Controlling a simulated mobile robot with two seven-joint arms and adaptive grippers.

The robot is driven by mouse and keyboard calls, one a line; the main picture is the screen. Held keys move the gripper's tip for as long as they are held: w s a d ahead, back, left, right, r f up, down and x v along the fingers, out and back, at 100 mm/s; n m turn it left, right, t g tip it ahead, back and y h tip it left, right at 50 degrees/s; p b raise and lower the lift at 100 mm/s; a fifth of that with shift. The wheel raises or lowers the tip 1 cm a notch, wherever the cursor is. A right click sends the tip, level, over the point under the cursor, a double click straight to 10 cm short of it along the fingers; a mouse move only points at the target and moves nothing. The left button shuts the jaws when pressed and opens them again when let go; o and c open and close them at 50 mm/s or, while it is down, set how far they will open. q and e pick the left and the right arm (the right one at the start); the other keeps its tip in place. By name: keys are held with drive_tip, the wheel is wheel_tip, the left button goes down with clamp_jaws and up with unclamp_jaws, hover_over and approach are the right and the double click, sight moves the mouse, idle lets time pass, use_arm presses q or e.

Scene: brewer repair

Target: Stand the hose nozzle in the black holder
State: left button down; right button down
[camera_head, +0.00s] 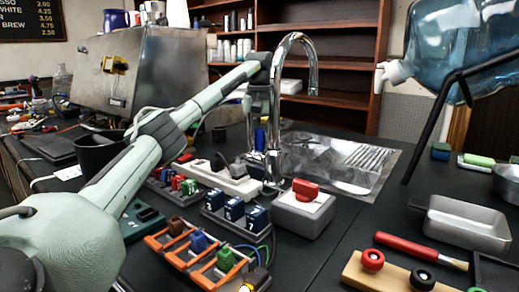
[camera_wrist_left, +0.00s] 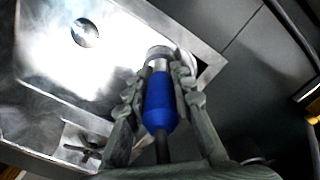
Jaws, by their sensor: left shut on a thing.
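The hose nozzle (camera_wrist_left: 160,105) has a blue grip and a silver end. In the left wrist view it lies between the two fingers of my left gripper (camera_wrist_left: 160,88), which is shut on it. In the head view my left arm reaches across the counter, and the gripper (camera_head: 259,112) is beside the tap with the blue nozzle (camera_head: 260,138) below it. A black open-topped container (camera_head: 97,152), which may be the black holder, stands on the counter at the left, partly behind my arm. My right gripper is not in view.
The curved chrome tap (camera_head: 272,115) stands close to my left gripper, by the metal sink (camera_head: 345,165). A grey box with a red knob (camera_head: 305,190), a white power strip (camera_head: 222,178) and an orange-framed rack (camera_head: 205,255) fill the counter in front.

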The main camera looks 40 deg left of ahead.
sight(260, 129)
use_arm(q)
drive_tip(key=c, duration=1.3)
unclamp_jaws()
drive_tip(key=shift+f, duration=0.15)
wheel_tip(260, 129, up, 8)
drive_tip(key=shift+d+f, duration=0.1)
